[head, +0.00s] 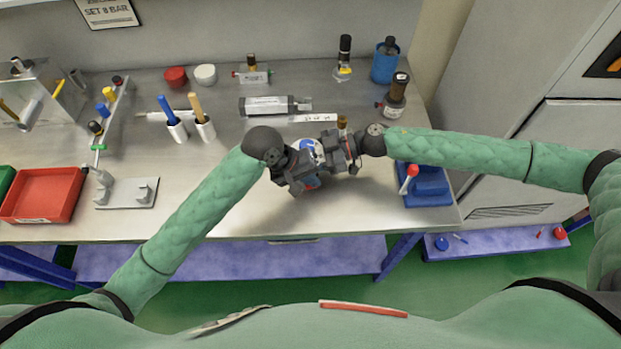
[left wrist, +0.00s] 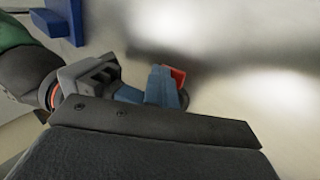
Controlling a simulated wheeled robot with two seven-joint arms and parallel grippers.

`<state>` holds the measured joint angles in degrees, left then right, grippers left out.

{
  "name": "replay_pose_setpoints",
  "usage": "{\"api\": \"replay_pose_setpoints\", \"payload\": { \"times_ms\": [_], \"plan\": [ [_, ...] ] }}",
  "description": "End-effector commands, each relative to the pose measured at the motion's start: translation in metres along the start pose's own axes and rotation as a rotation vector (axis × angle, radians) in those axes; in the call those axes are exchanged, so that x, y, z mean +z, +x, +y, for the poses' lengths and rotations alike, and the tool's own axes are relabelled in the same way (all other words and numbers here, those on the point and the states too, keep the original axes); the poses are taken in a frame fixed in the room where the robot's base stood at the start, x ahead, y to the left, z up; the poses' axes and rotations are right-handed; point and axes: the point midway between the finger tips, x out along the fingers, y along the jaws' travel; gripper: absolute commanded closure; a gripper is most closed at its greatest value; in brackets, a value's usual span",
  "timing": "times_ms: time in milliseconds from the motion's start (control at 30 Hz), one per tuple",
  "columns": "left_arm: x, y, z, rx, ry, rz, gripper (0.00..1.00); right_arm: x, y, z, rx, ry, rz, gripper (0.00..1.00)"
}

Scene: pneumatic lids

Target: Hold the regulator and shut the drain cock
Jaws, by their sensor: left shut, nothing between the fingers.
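My left gripper (head: 298,178) is shut and empty, close beside my right gripper (head: 345,150) above the middle of the bench. Its dark finger fills the bottom of the left wrist view (left wrist: 160,135). Between and behind the two grippers is a part with a round white and blue face (head: 310,147), probably the regulator, mostly hidden. In the left wrist view, a blue body (left wrist: 155,88) with a small red piece (left wrist: 179,76), perhaps the drain cock, lies next to the right gripper (left wrist: 90,78). The right fingers' hold and the cock's position cannot be made out.
A grey cylinder (head: 268,106) lies behind the grippers. A blue block with a red-knobbed lever (head: 428,187) stands at the right front edge. A red tray (head: 45,193) and metal plate (head: 127,193) are at left. The bench front between plate and block is clear.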

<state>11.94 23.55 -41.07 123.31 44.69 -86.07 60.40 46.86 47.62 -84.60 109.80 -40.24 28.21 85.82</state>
Motion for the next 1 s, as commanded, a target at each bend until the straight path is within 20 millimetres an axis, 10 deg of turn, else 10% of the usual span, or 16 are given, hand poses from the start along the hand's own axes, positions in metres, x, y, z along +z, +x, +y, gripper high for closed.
{"api": "replay_pose_setpoints", "payload": {
  "times_ms": [567, 1000],
  "plan": [
    [0.005, 0.006, -0.024, -0.017, -0.007, -0.016, 1.00, 0.002, 0.005, -0.006, -0.012, 0.003, 0.005, 0.70],
    [0.004, -0.052, -0.013, -0.002, 0.006, -0.003, 1.00, 0.003, 0.002, -0.003, -0.005, 0.003, 0.001, 0.71]
  ]
}}
